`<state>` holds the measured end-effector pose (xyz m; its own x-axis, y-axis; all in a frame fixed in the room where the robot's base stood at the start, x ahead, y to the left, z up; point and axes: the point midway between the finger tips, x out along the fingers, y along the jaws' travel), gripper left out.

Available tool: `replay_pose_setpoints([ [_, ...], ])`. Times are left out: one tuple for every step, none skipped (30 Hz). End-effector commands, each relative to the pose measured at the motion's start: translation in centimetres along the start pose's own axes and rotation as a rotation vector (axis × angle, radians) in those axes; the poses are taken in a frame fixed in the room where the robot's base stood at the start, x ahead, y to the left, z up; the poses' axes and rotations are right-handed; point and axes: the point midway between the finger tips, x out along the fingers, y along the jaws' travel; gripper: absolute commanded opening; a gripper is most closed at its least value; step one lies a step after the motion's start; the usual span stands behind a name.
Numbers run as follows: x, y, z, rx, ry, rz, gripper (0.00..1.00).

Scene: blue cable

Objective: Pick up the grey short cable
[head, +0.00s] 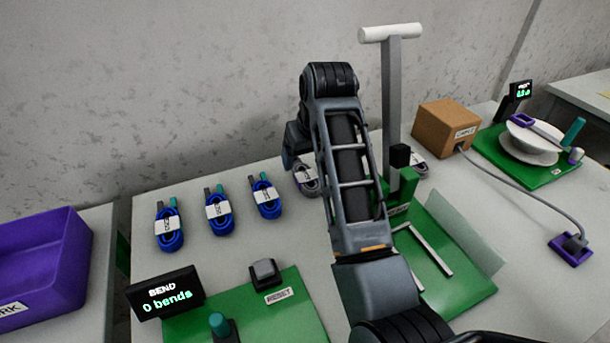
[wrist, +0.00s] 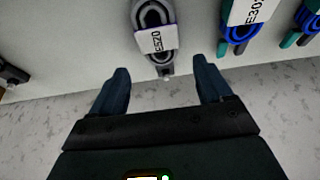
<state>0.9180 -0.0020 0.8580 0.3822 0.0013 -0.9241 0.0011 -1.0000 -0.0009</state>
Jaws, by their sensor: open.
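A coiled grey cable (wrist: 153,22) with a white label band shows at the top middle of the wrist view. It also lies on the table in the head view (head: 306,178), partly hidden by my arm. My gripper (wrist: 164,76) is open and empty; the near end of the coil sits at the gap between its fingertips, and I see no contact. In the head view the gripper is mostly hidden behind my arm.
Several blue coils (head: 218,211) lie in a row to the left. A tall grey post (head: 392,90) with a white crossbar stands right of my arm. A cardboard box (head: 445,127), a green bend station (head: 300,315) and a purple bin (head: 45,262) are around.

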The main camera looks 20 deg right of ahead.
Motion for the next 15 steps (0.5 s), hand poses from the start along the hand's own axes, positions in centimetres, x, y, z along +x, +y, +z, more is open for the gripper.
replay_pose_setpoints([
  [0.7, -0.1, 0.2, -0.001, -0.003, 0.0, 0.79],
  [1.1, -0.1, 0.3, 0.0, -0.004, 0.0, 0.79],
  [1.8, -0.2, 0.3, 0.0, -0.003, 0.0, 0.79],
  [2.2, -0.2, 0.4, 0.0, -0.004, 0.0, 0.79],
  [2.7, -0.3, 0.5, -0.001, -0.003, 0.0, 0.79],
  [3.2, -0.3, 0.4, 0.0, -0.003, 0.0, 0.79],
  [3.5, -0.2, 0.4, 0.0, -0.002, 0.0, 0.79],
  [3.8, -0.2, 0.4, 0.001, -0.002, 0.0, 0.79],
  [4.2, -0.2, 0.4, 0.001, -0.002, 0.0, 0.79],
  [4.3, -0.2, 0.4, 0.001, -0.001, 0.0, 0.79],
  [4.4, -0.2, 0.4, 0.001, 0.0, 0.0, 0.79],
  [4.5, -0.2, 0.4, 0.001, 0.0, 0.001, 0.79],
  [4.5, -0.2, 0.4, 0.001, 0.001, 0.001, 0.79],
  [4.6, -0.2, 0.4, 0.001, 0.001, 0.001, 0.79],
  [4.5, -0.2, 0.4, 0.001, 0.001, 0.001, 0.79],
])
